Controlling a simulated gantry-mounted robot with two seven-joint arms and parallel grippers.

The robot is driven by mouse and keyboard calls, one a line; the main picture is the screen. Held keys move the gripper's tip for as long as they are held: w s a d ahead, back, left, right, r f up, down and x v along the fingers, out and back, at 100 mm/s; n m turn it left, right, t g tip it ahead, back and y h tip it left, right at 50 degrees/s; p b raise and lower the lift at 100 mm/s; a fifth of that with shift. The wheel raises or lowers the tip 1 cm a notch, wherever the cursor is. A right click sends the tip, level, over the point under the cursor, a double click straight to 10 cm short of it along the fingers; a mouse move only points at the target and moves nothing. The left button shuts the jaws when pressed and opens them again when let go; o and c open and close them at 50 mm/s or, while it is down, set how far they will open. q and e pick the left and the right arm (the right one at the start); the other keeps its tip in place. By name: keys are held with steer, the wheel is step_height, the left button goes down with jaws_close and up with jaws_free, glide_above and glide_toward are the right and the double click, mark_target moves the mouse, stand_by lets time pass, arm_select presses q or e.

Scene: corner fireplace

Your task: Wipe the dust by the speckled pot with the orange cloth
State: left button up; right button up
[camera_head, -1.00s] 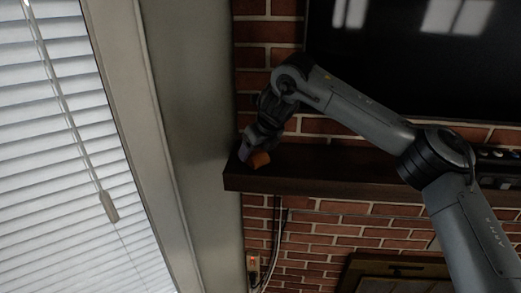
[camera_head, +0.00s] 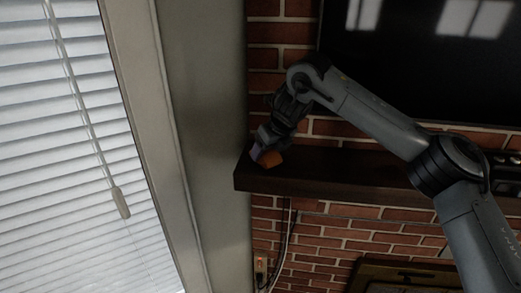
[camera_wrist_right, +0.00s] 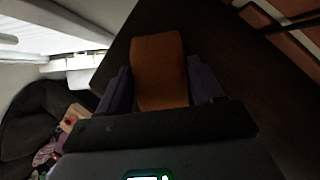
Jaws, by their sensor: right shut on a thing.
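My right gripper (camera_head: 265,153) is shut on the orange cloth (camera_head: 272,159) at the left end of the dark mantel shelf (camera_head: 330,180). In the right wrist view the cloth (camera_wrist_right: 160,65) sits between the two purplish fingers (camera_wrist_right: 160,90), over the dark shelf top. The cloth is close to the shelf surface; I cannot tell whether it touches. I make out no speckled pot in these frames, and no dust shows on the dim shelf. My left gripper is not in view.
A dark TV screen (camera_head: 430,60) hangs above the shelf on the brick wall (camera_head: 345,228). A window with blinds (camera_head: 60,150) is at the left. Dark objects (camera_head: 508,170) stand on the shelf at the far right. The shelf's left end borders a grey wall strip (camera_head: 205,120).

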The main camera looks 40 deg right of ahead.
steer(key=shift+s+d+f, duration=0.15)
steer(key=shift+s+d, duration=1.1)
steer(key=shift+s, duration=0.2)
steer(key=shift+s+d+f, duration=0.1)
steer(key=shift+s+d, duration=1.15)
steer(key=shift+s, duration=0.15)
steer(key=shift+s+d+r, duration=0.1)
steer(key=shift+s+d, duration=1.05)
steer(key=shift+s, duration=0.25)
steer(key=shift+w+a+r, duration=0.2)
steer(key=shift+w+a, duration=0.9)
steer(key=shift+w, duration=0.2)
steer(key=shift+w+a+f, duration=0.2)
steer(key=shift+w+a, duration=1.1)
steer(key=shift+w, duration=0.2)
steer(key=shift+w+a+f, duration=0.15)
steer(key=shift+w+a, duration=1.15)
steer(key=shift+w, duration=0.2)
steer(key=shift+w+a, duration=0.85)
steer(key=shift+w, duration=0.15)
steer(key=shift+r, duration=0.2)
steer(key=shift+r, duration=3)
